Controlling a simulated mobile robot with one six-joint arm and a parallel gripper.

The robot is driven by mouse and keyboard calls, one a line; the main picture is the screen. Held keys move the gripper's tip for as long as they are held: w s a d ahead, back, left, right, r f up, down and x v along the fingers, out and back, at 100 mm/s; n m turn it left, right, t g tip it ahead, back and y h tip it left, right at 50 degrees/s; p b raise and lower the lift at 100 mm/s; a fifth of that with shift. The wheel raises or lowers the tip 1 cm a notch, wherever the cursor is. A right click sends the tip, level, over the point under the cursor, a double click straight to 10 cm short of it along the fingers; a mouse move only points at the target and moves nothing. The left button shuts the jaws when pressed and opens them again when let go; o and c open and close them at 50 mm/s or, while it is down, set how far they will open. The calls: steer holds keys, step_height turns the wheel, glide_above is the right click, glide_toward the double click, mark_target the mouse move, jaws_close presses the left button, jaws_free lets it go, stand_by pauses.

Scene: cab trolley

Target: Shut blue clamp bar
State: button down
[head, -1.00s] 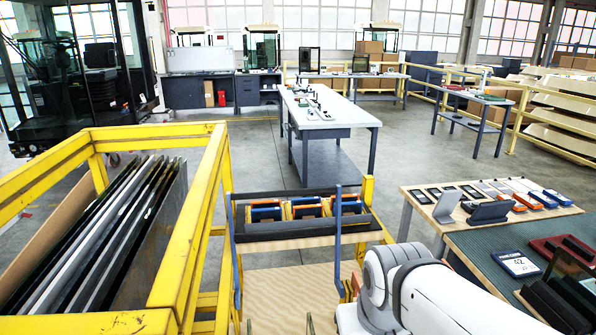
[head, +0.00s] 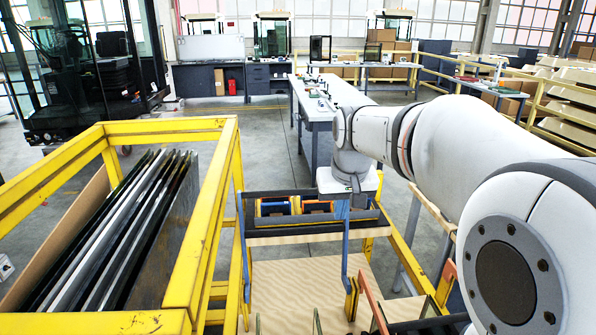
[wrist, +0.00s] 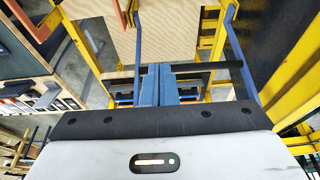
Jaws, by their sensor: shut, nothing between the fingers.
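The blue clamp bar has two blue side arms (head: 241,262), joined at the top by a dark crossbar (head: 277,193). It stands upright at the far end of the yellow trolley's wooden deck (head: 300,283). In the wrist view, the dark crossbar (wrist: 208,67) runs between the blue arms (wrist: 237,50). My gripper (wrist: 159,70) is shut and empty, its blue fingers by the crossbar, nearer the arm at left in that view. I cannot tell whether they touch it. In the head view, my wrist hides the bar's right end.
A yellow-framed rack (head: 222,170) with several upright panels stands on the left. Blue and orange items sit in a dark holder (head: 297,219) behind the bar. A long workbench (head: 318,112) stands farther back. The deck's middle is clear.

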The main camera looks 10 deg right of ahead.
steer(key=w+r+p, duration=0.3)
steer(key=w+p, duration=0.1)
steer(key=w, duration=2)
step_height(320, 180, down, 9)
steer(key=p, duration=0.4)
steer(key=shift+s+a+t, duration=0.25)
steer(key=shift+t, duration=0.05)
